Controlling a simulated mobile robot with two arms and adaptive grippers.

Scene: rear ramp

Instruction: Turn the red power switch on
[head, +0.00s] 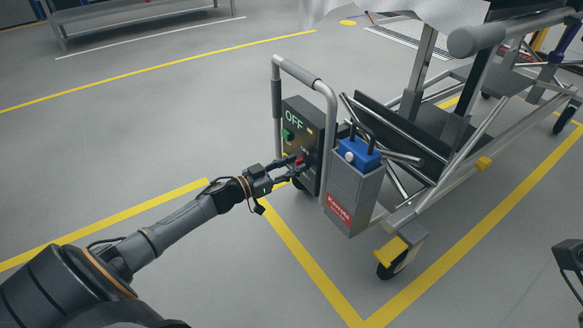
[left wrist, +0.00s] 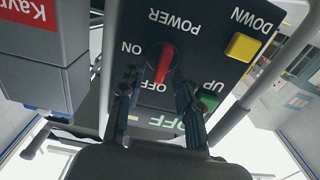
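The red power switch (left wrist: 164,63) is a red handle on a dark control panel (head: 292,112) at the cart's end. It also shows as a small red spot in the head view (head: 299,160). In the left wrist view the panel appears upside down; the handle stands nearly upright between the "POWER" and "OFF" labels, with "ON" to the left. The panel display reads "OFF" in green. My left gripper (left wrist: 154,82) is open, one finger on each side of the handle; contact is unclear. A dark part of my right gripper (head: 570,256) shows at the right edge.
A green UP button (left wrist: 208,101) and yellow DOWN button (left wrist: 242,46) sit near the right finger in the left wrist view. A grey box (head: 350,195) with a blue top stands beside the panel. Floor at left is clear.

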